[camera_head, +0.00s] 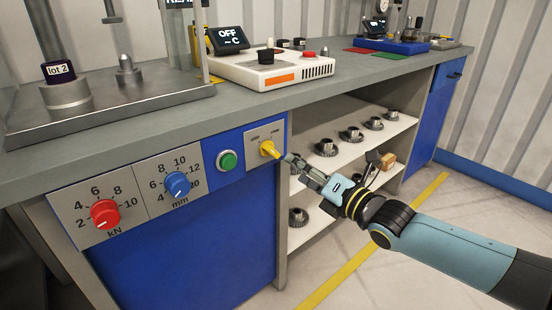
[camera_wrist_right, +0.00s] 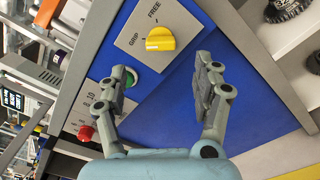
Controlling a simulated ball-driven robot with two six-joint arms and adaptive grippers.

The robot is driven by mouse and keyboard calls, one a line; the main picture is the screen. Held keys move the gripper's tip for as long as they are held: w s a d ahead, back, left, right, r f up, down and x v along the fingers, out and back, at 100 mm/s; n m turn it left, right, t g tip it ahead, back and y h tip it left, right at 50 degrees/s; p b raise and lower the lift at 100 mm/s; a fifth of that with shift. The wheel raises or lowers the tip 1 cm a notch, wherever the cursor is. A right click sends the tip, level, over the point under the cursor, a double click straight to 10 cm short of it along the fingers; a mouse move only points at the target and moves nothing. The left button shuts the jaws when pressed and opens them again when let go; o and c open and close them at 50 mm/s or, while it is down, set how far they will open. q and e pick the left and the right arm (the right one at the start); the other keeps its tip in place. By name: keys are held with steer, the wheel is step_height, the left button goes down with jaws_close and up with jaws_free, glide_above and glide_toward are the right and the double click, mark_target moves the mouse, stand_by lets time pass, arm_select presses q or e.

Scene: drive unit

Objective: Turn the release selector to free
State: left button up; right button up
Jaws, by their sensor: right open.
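The release selector is a yellow knob (camera_head: 268,149) on a light plate at the right end of the blue cabinet front. In the right wrist view the selector (camera_wrist_right: 161,39) shows between the labels GRIP (camera_wrist_right: 134,40) and FREE (camera_wrist_right: 153,11). Its dark mark appears on the side nearer GRIP. My right gripper (camera_head: 330,161) is to the right of the selector in the head view, with one finger close to it. In the right wrist view the gripper (camera_wrist_right: 164,76) has its fingers spread, with the selector beyond them; contact cannot be told. My left gripper is out of view.
A green button (camera_head: 227,160), a blue dial (camera_head: 177,184) and a red dial (camera_head: 104,213) sit left of the selector. Shelves (camera_head: 312,188) with metal parts stand open to its right. The worktop (camera_head: 265,105) overhangs the panel. Floor in front is clear.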

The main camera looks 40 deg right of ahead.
mark_target(276, 153)
steer(key=w+b, duration=0.1)
steer(key=w, duration=0.1)
steer(key=w+b, duration=0.1)
steer(key=w, duration=0.2)
steer(key=shift+a+f, duration=0.15)
steer(key=shift+a, duration=0.05)
steer(key=w, duration=0.3)
steer(key=shift+w+a+r+p, duration=0.1)
steer(key=shift+w+r+p, duration=0.15)
steer(key=shift+w+p, duration=0.1)
steer(key=shift+w+f, duration=0.1)
steer(key=shift+w, duration=0.5)
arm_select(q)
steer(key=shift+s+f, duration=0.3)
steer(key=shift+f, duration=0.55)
arm_select(e)
steer(key=c, duration=1.2)
